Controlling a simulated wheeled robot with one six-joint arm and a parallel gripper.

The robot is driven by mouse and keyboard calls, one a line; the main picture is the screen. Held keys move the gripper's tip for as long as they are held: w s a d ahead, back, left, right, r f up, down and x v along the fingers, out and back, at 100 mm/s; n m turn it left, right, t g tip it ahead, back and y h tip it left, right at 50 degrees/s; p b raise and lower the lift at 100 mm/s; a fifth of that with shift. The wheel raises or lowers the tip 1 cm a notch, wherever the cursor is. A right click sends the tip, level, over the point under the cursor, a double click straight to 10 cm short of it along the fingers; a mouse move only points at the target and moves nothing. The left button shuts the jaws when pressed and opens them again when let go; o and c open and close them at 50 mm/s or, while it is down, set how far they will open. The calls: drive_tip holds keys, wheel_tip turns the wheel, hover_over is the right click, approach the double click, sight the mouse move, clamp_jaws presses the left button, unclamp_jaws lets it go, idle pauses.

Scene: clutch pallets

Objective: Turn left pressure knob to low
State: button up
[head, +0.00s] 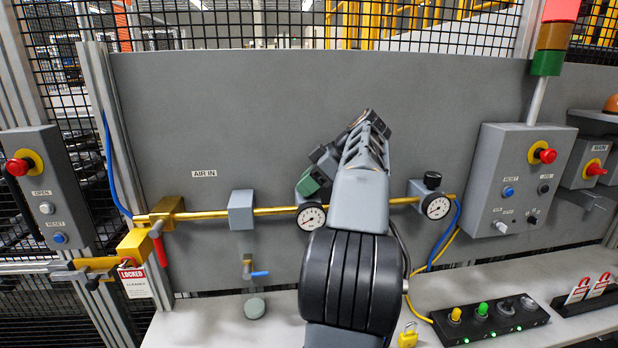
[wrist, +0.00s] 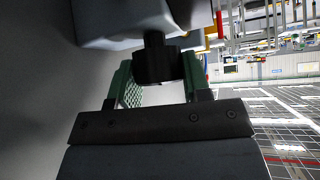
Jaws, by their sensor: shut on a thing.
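The left pressure knob (wrist: 156,66) is a black cylinder under a grey regulator block in the wrist view. My gripper (wrist: 158,76) has its green fingers on both sides of it and is shut on it. In the head view my gripper (head: 312,182) is at the left regulator, above the left gauge (head: 311,216), and hides the knob there. The gauge's dial is too small to read. The right regulator (head: 420,190) has its own black knob (head: 432,180) on top and a gauge (head: 437,206).
A brass pipe (head: 275,211) runs along the grey panel (head: 230,110). A grey block (head: 241,210) and a blue-handled valve (head: 258,273) are left of my arm. A control box (head: 520,180) is at right. A black switch strip (head: 490,320) lies on the bench.

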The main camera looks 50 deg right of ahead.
drive_tip(key=shift+n+g+y+p, duration=0.6)
drive_tip(key=shift+n+y+p, duration=0.05)
drive_tip(key=shift+n, duration=0.5)
drive_tip(key=shift+n+g+y+p, duration=0.6)
drive_tip(key=shift+n+y, duration=0.05)
drive_tip(key=shift+n, duration=0.5)
drive_tip(key=shift+f, duration=0.1)
drive_tip(key=o, duration=0.9)
drive_tip(key=shift+o, duration=0.2)
drive_tip(key=p+v, duration=0.7)
drive_tip(key=shift+d+r, duration=0.15)
drive_tip(key=shift+r, duration=0.1)
